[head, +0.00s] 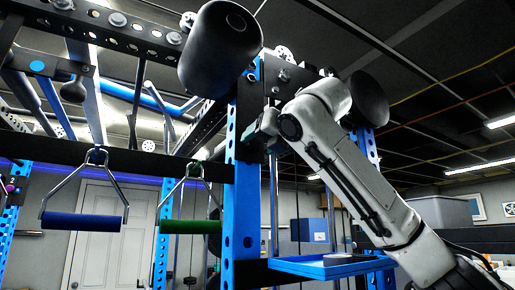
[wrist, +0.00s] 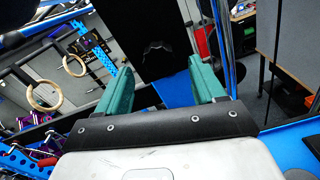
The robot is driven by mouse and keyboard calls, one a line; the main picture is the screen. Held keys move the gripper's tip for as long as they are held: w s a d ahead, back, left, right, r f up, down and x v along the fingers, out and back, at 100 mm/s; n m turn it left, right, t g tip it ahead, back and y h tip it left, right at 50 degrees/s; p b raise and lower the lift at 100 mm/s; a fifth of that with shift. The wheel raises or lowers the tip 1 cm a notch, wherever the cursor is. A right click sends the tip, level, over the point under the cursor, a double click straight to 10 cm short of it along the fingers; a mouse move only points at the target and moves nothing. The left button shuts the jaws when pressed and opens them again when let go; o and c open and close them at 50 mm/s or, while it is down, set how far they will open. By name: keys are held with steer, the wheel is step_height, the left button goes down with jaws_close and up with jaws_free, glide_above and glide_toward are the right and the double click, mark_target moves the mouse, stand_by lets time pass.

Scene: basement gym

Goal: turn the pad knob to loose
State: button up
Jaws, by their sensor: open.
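My gripper (head: 263,130) is raised against the blue rack upright in the head view, beside the black plate at its top. In the wrist view my gripper (wrist: 160,68) shows two green fingers set wide apart with nothing between them. Beyond them is a dark black surface with a faint pale mark. A black roller pad (head: 218,48) sticks out above and left of the gripper, and another round black pad (head: 368,98) is on the right behind my arm. I cannot make out for sure which part is the pad knob, nor its setting.
The blue upright (head: 242,210) stands close to the gripper. A blue-handled grip (head: 82,221) and a green-handled grip (head: 190,227) hang to the left. A blue tray (head: 325,267) lies below my arm. Gym rings (wrist: 75,65) hang at left in the wrist view.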

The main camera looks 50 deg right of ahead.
steer(key=b+v, duration=0.2)
steer(key=v, duration=0.6)
steer(key=shift+s, duration=0.15)
steer(key=shift+a, duration=0.1)
steer(key=shift+f, duration=0.1)
